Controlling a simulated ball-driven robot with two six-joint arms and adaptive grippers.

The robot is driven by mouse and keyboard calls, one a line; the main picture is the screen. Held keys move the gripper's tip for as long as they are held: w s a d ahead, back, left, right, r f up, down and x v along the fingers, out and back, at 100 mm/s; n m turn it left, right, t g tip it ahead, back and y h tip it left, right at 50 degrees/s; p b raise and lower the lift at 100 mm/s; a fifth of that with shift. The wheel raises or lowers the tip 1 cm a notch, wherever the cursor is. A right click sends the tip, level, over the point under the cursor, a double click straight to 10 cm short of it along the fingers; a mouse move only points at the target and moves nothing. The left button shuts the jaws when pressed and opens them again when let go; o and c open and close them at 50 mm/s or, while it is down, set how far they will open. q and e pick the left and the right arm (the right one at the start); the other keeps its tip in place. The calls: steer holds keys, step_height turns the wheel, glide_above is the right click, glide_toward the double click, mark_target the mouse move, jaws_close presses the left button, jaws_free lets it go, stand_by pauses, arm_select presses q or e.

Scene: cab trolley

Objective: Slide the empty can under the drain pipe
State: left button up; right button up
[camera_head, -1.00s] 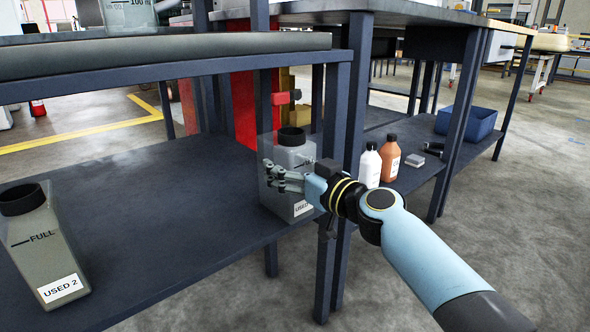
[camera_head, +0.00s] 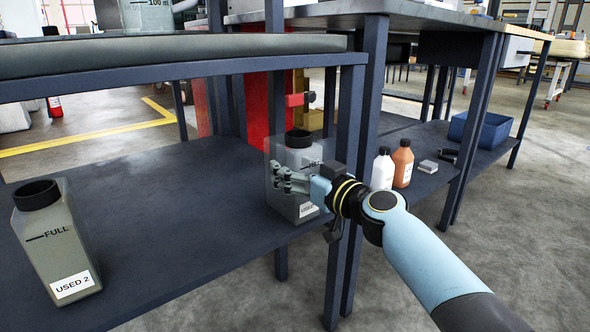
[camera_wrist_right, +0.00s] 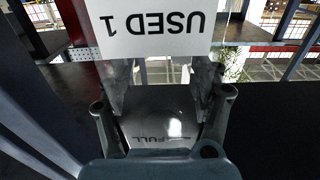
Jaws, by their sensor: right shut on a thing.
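A translucent can labelled USED 1 (camera_head: 300,158) with a black neck stands on the lower shelf, near its front edge beside the table leg. My right gripper (camera_head: 283,180) is shut on this can from the front right. In the right wrist view, the can's label (camera_wrist_right: 160,27) shows upside down, and the fingers (camera_wrist_right: 165,95) are on either side of the body. My left gripper is out of view.
A grey can labelled USED 2 (camera_head: 55,235) stands at the left of the lower shelf (camera_head: 180,235). A white bottle (camera_head: 382,170), an orange bottle (camera_head: 402,165) and a blue bin (camera_head: 480,138) are on the shelf to the right. The shelf's middle is clear.

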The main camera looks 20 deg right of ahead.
steer(key=o, duration=1.9)
steer(key=shift+c, duration=0.2)
